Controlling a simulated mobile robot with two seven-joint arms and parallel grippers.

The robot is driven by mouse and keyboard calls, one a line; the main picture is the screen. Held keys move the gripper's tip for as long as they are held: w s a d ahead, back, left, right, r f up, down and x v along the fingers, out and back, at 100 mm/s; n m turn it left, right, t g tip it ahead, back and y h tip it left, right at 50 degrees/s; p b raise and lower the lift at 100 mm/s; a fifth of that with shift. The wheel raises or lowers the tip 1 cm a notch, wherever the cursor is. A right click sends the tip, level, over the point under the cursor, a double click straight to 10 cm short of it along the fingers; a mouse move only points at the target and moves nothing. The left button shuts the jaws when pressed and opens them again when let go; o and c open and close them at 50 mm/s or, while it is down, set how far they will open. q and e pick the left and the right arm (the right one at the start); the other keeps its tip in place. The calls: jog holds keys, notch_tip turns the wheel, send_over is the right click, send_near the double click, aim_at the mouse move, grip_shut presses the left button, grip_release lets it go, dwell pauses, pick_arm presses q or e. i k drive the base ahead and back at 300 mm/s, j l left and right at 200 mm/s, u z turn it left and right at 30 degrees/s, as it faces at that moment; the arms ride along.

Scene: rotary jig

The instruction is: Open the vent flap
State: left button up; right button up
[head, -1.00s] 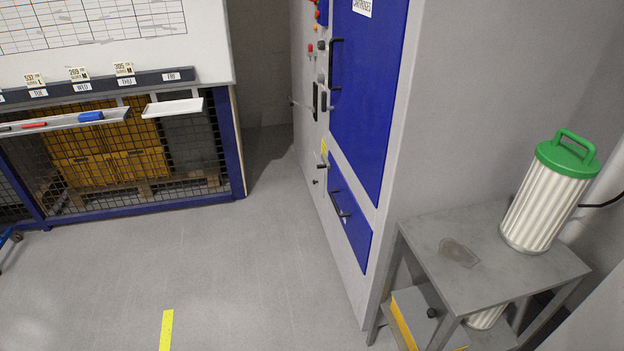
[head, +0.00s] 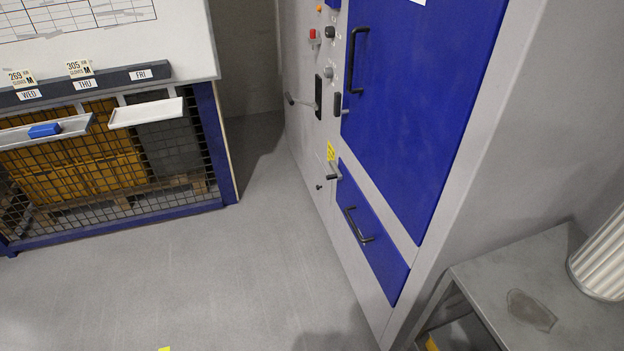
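A tall grey cabinet (head: 480,170) stands right of centre in the head view, seen at an angle. Its front has a large upper blue door (head: 415,110) with a black bar handle (head: 356,60). Below is a smaller blue panel (head: 388,262) with its own black handle (head: 358,226). Both look closed. A lever (head: 300,102) sticks out at the front's left side, and a small grey latch (head: 334,171) sits beside a yellow label (head: 331,151). I cannot tell which part is the vent flap. Neither gripper is in view.
A grey metal table (head: 480,278) with a ribbed white filter cylinder (head: 604,262) stands right of the cabinet. A mesh cage (head: 222,150) with yellow boxes stands at left, with a white tray (head: 146,113) projecting from it. The floor (head: 215,285) between is clear.

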aim_at(326, 186)
jog(key=i+j, duration=0.7)
jog(key=i, duration=0.2)
jog(key=i+j+z, duration=0.1)
jog(key=i+j, duration=0.65)
jog(key=i, duration=0.15)
